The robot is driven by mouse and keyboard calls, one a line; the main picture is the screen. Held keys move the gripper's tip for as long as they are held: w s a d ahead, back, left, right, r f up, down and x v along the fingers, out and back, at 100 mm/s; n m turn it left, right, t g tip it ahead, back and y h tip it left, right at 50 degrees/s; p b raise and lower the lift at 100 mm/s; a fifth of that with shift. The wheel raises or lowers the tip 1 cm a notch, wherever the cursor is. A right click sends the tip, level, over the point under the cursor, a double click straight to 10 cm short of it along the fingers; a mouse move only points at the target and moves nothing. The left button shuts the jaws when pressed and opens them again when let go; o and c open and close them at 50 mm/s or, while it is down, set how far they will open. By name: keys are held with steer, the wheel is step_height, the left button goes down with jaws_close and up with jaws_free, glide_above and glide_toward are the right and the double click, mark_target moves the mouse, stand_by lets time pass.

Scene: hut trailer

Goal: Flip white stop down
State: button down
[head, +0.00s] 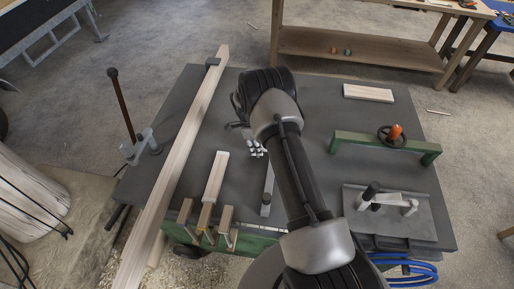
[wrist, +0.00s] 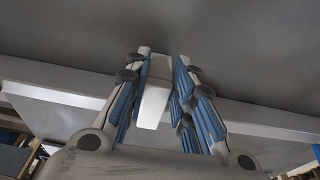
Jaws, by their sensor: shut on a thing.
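In the wrist view a white block-like piece, which I take to be the white stop (wrist: 154,98), stands between the blue-padded fingers of my gripper (wrist: 163,75). The fingers are shut on it. In the head view my gripper (head: 256,149) is low over the grey table, partly hidden by my arm. I cannot tell whether this bar is part of the stop.
The grey table (head: 310,110) holds a long plank (head: 184,140) at left, a short wood block (head: 215,177), a green bridge-like frame (head: 360,143) and a plate with a black-knobbed clamp (head: 385,195) at right. A tall dark lever (head: 122,105) rises at the left edge. A wood block (head: 368,93) lies at the back right.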

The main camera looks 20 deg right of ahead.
steer(key=shift+f, duration=0.1)
stand_by(0.3)
steer(key=c, duration=1.4)
jaws_free()
steer(key=shift+o, duration=0.2)
step_height(320, 180, up, 12)
steer(key=w+a, duration=0.1)
steer(key=shift+a, duration=0.4)
steer(key=shift+w+f, duration=0.1)
